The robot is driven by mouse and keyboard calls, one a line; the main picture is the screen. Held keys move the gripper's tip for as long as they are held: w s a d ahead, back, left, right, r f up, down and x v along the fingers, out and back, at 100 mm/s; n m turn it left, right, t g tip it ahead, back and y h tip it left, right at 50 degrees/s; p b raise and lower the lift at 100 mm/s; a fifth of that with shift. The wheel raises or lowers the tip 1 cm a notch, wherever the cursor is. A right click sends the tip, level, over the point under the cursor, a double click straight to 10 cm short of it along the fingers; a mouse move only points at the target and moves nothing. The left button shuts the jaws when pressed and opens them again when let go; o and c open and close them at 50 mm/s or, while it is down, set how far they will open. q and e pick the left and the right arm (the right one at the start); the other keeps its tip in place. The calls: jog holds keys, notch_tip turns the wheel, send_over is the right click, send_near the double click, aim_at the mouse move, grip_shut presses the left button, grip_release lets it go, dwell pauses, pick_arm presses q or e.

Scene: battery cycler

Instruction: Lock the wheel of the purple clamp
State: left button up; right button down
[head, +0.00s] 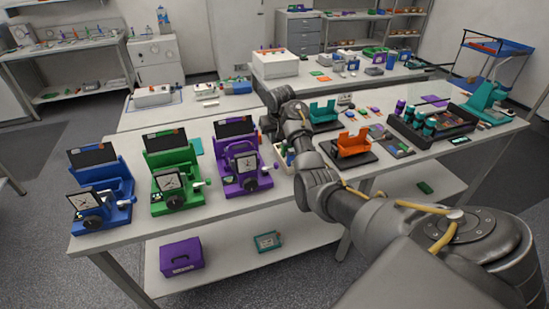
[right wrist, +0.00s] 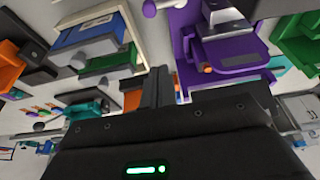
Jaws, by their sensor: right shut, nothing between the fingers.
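The purple clamp (head: 229,158) stands on the front bench, at the right end of a row of three similar clamps. Its dark wheel (head: 250,185) is on its front, below a dial, with a pale-ended lever (head: 265,168) at its right side. In the right wrist view the purple clamp (right wrist: 190,45) fills the upper right, seen close and cut off by the top edge. My right gripper (head: 268,125) is just right of the clamp's upper part, partly hidden by my arm. Its fingers (right wrist: 158,88) are shut and empty, apart from the clamp. My left gripper is not in view.
The green clamp (head: 173,170) and blue clamp (head: 100,193) stand left of the purple one. A pale open bin (head: 282,158) is close to its right, and an orange holder (head: 352,146) farther right. The bench strip in front of the clamps is clear.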

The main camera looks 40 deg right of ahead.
aim_at(271, 167)
jog(key=x, duration=1)
jog(key=s+p, duration=0.1)
jog(key=p, duration=0.2)
jog(key=shift+s+a+r, duration=0.15)
jog(key=shift+a+r, duration=0.05)
jog(key=shift+s+a+p, duration=0.25)
jog(key=shift+s+p, duration=0.5)
jog(key=shift+s+a+p, duration=0.15)
jog(key=shift+s+p, duration=0.2)
jog(key=shift+s, duration=0.1)
jog(key=shift+f, duration=0.15)
